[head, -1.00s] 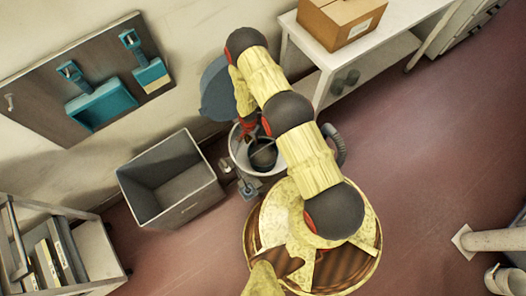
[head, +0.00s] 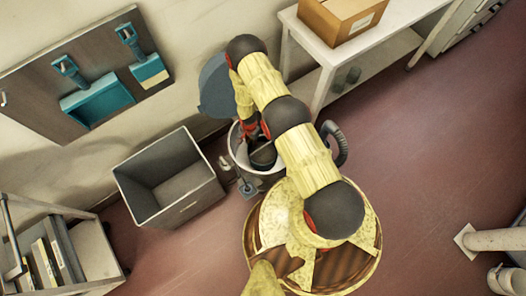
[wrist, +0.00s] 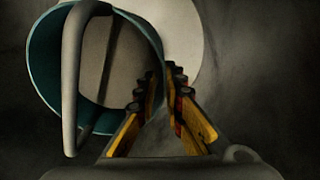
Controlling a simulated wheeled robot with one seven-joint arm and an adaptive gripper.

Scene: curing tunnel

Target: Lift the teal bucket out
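The teal bucket (wrist: 45,62) fills the upper left of the wrist view. Its grey handle (wrist: 72,75) crosses the open mouth. My gripper (wrist: 164,78) has its two yellow fingers apart, with the bucket's right edge by the fingertips. Whether the fingers touch the bucket cannot be told. In the head view my arm reaches down into a white round bin (head: 237,152) by the wall, and my wrist hides much of its inside. The bucket cannot be made out in the head view.
A grey lid (head: 214,88) stands raised behind the bin. A grey open crate (head: 140,198) is to its left, with a shelf rack (head: 92,250) at lower left. A white table (head: 315,70) with a cardboard box (head: 342,18) is at upper right. The floor on the right is mostly clear.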

